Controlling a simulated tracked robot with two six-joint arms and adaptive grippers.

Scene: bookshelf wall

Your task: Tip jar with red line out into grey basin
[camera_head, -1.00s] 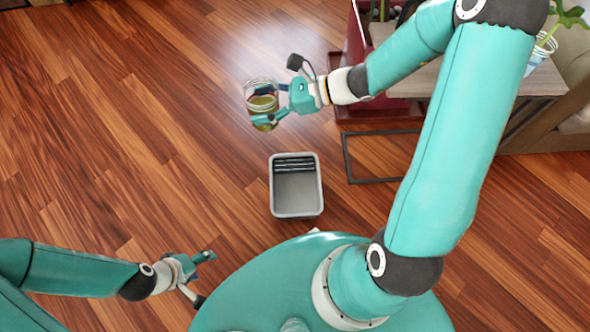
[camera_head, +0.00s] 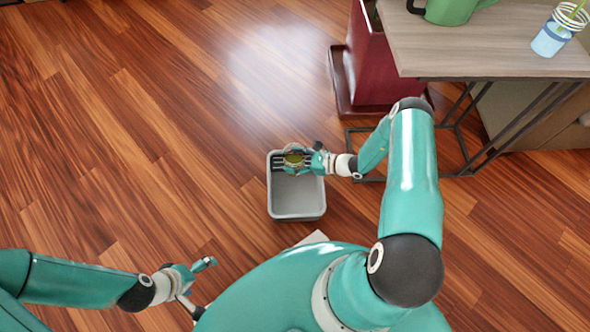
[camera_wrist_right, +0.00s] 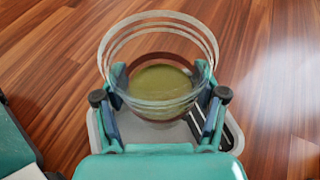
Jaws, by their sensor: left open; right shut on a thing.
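A clear glass jar (camera_wrist_right: 160,100) with yellow-green contents and a reddish band is between the fingers of my right gripper (camera_wrist_right: 160,112), which is shut on it. The wrist view looks down into its open mouth. In the head view the jar (camera_head: 294,160) is over the far part of the grey basin (camera_head: 297,211); its exact tilt and height are hard to tell. The basin stands on the floor and shows partly behind the jar in the wrist view. My left gripper (camera_head: 203,287) is open and empty, left of and nearer than the basin.
The floor left of the basin is clear.

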